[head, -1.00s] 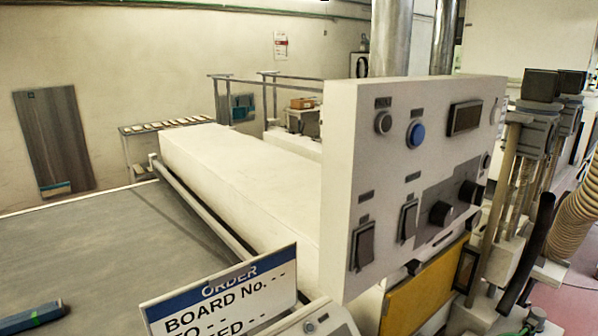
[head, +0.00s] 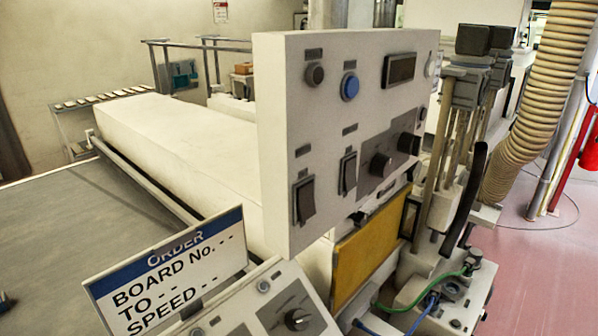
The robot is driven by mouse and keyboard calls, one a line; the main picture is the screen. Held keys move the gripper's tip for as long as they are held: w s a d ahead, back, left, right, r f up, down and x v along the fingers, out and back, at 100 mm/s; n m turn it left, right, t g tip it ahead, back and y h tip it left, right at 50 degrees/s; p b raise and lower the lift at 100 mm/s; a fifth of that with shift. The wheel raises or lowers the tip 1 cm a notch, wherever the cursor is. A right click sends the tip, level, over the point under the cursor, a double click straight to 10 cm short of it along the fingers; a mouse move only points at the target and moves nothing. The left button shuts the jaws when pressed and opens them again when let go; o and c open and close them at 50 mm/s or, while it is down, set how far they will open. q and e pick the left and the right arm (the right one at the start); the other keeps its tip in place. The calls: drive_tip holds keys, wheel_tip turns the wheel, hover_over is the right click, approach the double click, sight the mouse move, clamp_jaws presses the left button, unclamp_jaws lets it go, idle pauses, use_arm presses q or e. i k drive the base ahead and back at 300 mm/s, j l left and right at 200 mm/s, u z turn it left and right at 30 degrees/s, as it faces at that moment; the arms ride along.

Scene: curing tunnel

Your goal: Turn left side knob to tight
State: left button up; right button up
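A white upright control panel (head: 285,130) stands in the middle of the head view. Two dark knobs sit on its grey plate at the lower right: a left one (head: 381,165) and a right one (head: 408,143). Another dark knob (head: 297,320) is on a lower sloping panel (head: 262,322) at the bottom edge. The markings around the knobs are too small to read, so their settings cannot be told. Neither of my grippers is in view.
The panel also bears a blue button (head: 350,87), a dark display (head: 399,70) and two rocker switches, one at lower left (head: 305,200). An order sign (head: 165,270) stands at front left. Hoses (head: 545,85) and pink floor (head: 545,265) lie right.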

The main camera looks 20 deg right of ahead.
sight(360, 219)
drive_tip(key=k+l, duration=0.15)
drive_tip(key=l, duration=0.55)
drive_tip(key=k+l, duration=0.1)
drive_tip(key=l, duration=0.6)
drive_tip(key=k+l+z, duration=0.1)
drive_tip(key=l, duration=0.55)
drive_tip(key=k+l, duration=0.15)
drive_tip(key=l, duration=0.55)
drive_tip(key=k+l, duration=0.1)
drive_tip(key=l, duration=0.6)
